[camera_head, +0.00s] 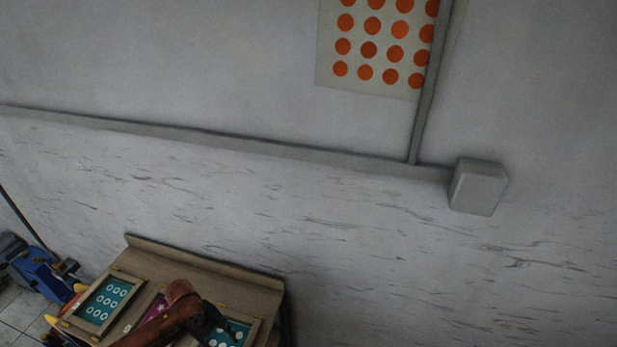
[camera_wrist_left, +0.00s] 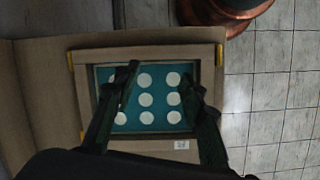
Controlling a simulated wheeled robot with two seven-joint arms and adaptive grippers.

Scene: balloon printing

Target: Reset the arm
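My left gripper (camera_head: 212,325) is at the bottom of the head view, over the right-hand framed panel (camera_head: 238,332) on a brown table (camera_head: 200,270). In the left wrist view the gripper (camera_wrist_left: 160,75) is open, with its two dark fingers apart and nothing between them. Below the fingers lies the framed teal panel with white dots (camera_wrist_left: 145,99). I cannot tell from these views how high the fingers are above it. My right gripper is in neither view.
Another teal panel with white rings (camera_head: 104,301) and a magenta panel (camera_head: 155,308) lie on the table. A blue object (camera_head: 42,275) stands on the tiled floor at the left. A wall with a poster of orange dots (camera_head: 369,48) and a grey box (camera_head: 478,187) rises behind.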

